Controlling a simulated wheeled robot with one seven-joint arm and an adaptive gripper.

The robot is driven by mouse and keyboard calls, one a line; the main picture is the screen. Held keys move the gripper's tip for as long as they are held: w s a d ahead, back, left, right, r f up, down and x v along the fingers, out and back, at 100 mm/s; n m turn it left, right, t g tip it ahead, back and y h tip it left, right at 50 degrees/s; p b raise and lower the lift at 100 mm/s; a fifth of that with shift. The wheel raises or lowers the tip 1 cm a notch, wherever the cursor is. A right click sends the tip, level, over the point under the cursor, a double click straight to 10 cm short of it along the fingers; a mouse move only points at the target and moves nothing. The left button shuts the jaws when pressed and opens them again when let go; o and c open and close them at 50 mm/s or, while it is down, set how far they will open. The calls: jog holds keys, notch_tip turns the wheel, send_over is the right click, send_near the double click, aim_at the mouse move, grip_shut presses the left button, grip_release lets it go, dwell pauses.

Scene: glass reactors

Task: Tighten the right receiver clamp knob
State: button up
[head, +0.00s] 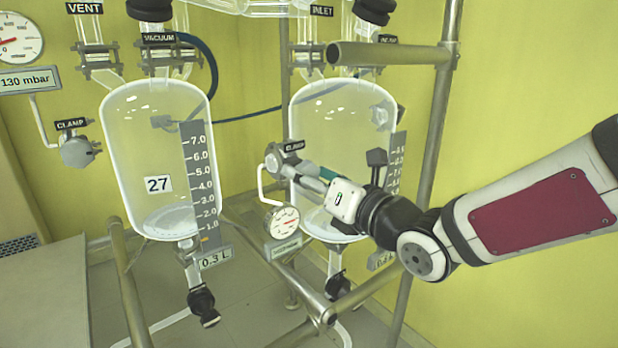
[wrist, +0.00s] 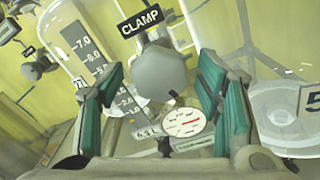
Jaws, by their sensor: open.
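The right receiver clamp knob (head: 273,160) is a grey faceted knob under a black CLAMP label, at the left side of the right glass receiver (head: 335,115). In the wrist view the knob (wrist: 160,75) shows face-on in the middle. My gripper (head: 298,170) reaches in from the right, its fingers pointing at the knob. In the wrist view my gripper (wrist: 162,82) is open, with one green-padded finger on each side of the knob. Gaps show between the knob and both pads. Whether the fingertips reach past the knob's face is unclear.
A round gauge (head: 283,221) on a bent white tube hangs just below the knob. The left receiver (head: 155,110), marked 27, has its own clamp knob (head: 78,152). A metal frame post (head: 432,130) stands behind my arm, with a horizontal bar (head: 390,54) above.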

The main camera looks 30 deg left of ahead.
jog(key=shift+w+a, duration=0.15)
jog(key=shift+a, duration=0.2)
jog(key=shift+c, duration=0.6)
jog(key=c, duration=1.1)
jog(key=shift+o, duration=0.2)
jog(key=shift+f+m+b, duration=0.1)
jog(key=shift+m+b, duration=0.3)
jog(key=shift+b, duration=0.55)
